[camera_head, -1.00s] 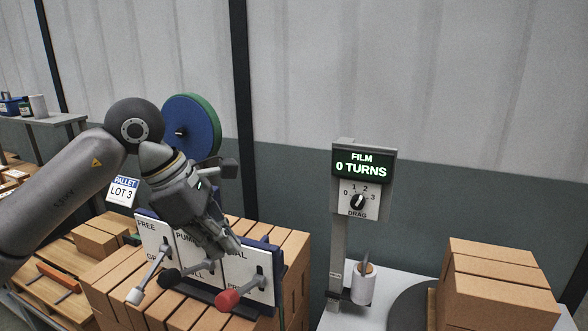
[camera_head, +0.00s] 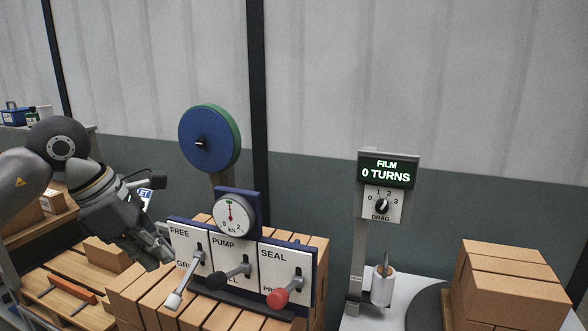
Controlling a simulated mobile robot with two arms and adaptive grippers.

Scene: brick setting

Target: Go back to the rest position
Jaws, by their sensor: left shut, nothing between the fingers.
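My left gripper (camera_head: 162,256) is at the left in the head view. It is shut and empty, with its fingers pointing down and right, close to the left edge of the lever panel (camera_head: 243,262); I cannot tell whether it touches. The panel has a white-tipped lever (camera_head: 186,280) under FREE, a black lever (camera_head: 228,276) under PUMP and a red lever (camera_head: 284,293) under SEAL. All three handles stick out toward me and down. My right gripper is not in view.
A dial gauge (camera_head: 231,216) stands above the panel, with a blue reel (camera_head: 205,140) behind. Stacked bricks (camera_head: 140,295) lie below. A film post (camera_head: 386,172) reads 0 TURNS, with more bricks (camera_head: 510,290) at right. An orange-handled tool (camera_head: 76,290) lies on a pallet at left.

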